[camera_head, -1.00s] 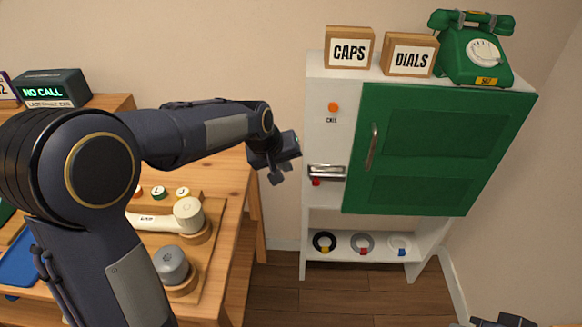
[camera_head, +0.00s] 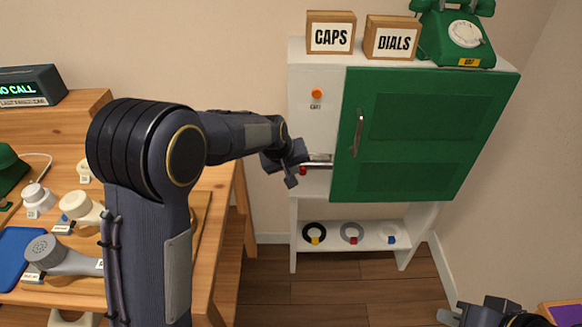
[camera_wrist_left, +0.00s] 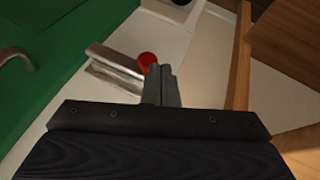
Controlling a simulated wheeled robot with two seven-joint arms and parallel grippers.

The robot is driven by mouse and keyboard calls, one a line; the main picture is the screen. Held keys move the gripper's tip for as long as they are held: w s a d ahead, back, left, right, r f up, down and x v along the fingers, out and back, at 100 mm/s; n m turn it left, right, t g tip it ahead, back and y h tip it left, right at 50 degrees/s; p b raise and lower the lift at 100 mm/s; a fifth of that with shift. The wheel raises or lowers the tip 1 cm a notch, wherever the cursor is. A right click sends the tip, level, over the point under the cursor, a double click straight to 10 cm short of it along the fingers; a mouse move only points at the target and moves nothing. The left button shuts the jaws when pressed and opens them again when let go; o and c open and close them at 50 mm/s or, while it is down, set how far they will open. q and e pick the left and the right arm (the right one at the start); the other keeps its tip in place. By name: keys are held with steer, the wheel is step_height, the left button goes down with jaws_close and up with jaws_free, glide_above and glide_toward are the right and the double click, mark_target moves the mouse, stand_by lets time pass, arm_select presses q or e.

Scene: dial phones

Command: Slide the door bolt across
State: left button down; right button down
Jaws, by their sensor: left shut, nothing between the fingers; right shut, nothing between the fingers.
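The door bolt (camera_head: 320,160) is a silvery bar on the white cabinet front, just left of the green door (camera_head: 405,145). Its red knob (camera_head: 303,171) is at its left end. In the left wrist view the bolt (camera_wrist_left: 115,68) and red knob (camera_wrist_left: 147,60) lie just ahead of my fingers. My left gripper (camera_head: 292,178) is shut and empty, close beside the knob on its left; in the wrist view its fingertips (camera_wrist_left: 162,72) appear against the knob's edge, but I cannot tell if they touch. My right gripper (camera_head: 447,316) is shut and empty at the bottom right, partly cut off.
The door has a vertical metal handle (camera_head: 358,132). A green phone (camera_head: 455,35) and CAPS and DIALS boxes stand on the cabinet (camera_head: 315,215). Several rings lie on its lower shelf. A wooden desk (camera_head: 220,200) with phone parts is at left, partly behind my left arm.

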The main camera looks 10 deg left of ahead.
mark_target(311, 167)
arm_select(q)
steer(key=shift+d, duration=0.1)
arm_select(e)
steer(key=shift+r, duration=0.1)
